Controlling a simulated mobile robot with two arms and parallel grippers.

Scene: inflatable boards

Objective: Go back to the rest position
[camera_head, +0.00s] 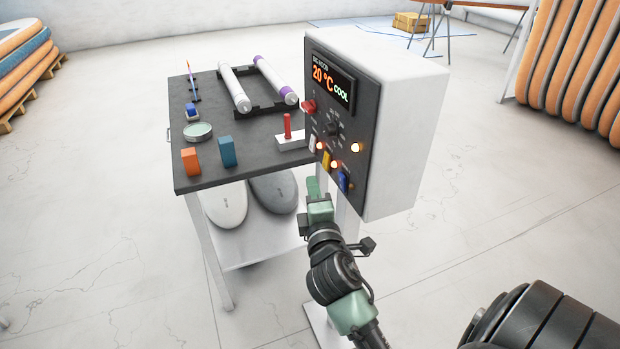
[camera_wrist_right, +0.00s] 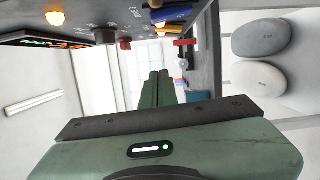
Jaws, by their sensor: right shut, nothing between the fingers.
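The box's dark panel shows an orange and white display (camera_head: 331,82), a red knob (camera_head: 309,107), a dark dial, lit round buttons and several coloured switches. In the wrist view the blue and yellow switches (camera_wrist_right: 172,14) are above the fingers, apart from them. My left gripper is not in view.
The dark-topped table (camera_head: 245,165) holds two rolls, a round tin (camera_head: 198,131), an orange block (camera_head: 191,161), a blue block (camera_head: 228,151) and a red-handled lever (camera_head: 288,126). Boards lie on its lower shelf. Stacked boards stand at far left and right.

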